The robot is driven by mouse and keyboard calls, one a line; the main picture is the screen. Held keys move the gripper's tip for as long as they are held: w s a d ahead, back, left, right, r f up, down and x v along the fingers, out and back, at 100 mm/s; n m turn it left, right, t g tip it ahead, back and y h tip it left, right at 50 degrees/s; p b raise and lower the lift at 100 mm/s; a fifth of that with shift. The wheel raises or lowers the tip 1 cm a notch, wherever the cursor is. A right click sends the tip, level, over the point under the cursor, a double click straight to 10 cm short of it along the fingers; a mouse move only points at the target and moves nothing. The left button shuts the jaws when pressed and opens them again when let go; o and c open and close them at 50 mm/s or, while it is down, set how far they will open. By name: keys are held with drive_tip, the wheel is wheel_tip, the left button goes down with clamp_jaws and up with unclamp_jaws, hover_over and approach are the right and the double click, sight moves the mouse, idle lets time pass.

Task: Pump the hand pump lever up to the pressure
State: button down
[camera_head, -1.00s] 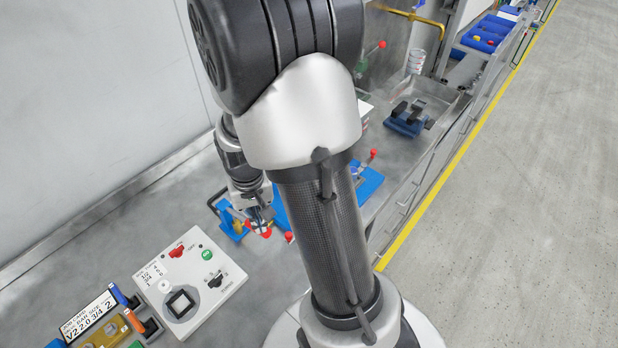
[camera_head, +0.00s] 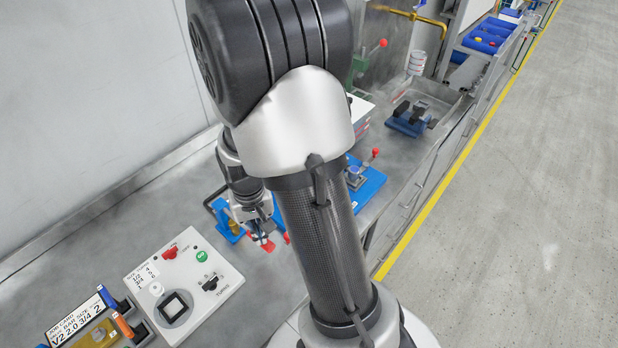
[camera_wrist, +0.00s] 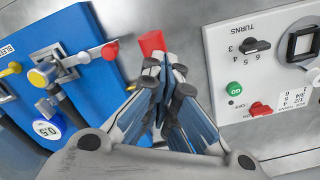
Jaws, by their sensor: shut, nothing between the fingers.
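The hand pump's red lever grip (camera_wrist: 151,42) lies just beyond my fingertips in the wrist view. A red end also shows below my gripper in the head view (camera_head: 268,247). My gripper (camera_wrist: 168,68) is shut and empty, its fingertips close against the grip; I cannot tell whether they touch. It also shows in the head view (camera_head: 262,236). The blue base plate (camera_wrist: 85,85) carries a red-balled lever (camera_wrist: 110,50), a yellow knob (camera_wrist: 38,77) and a round gauge (camera_wrist: 45,128) reading about 0.5. My arm hides part of the plate in the head view.
A white control box (camera_head: 225,265) with a green GO button and red switch stands close beside my gripper. A job card (camera_head: 78,318) lies at the lower left. A blue fixture (camera_head: 408,124) is at the right. Bare bench lies between wall and box.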

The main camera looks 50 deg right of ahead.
drive_tip(key=shift+f, duration=0.45)
drive_tip(key=shift+r, duration=0.1)
wheel_tip(320, 180, up, 9)
drive_tip(key=p, duration=0.7)
drive_tip(key=shift+r, duration=0.1)
wheel_tip(320, 180, up, 5)
drive_tip(key=p, duration=0.4)
idle(0.7)
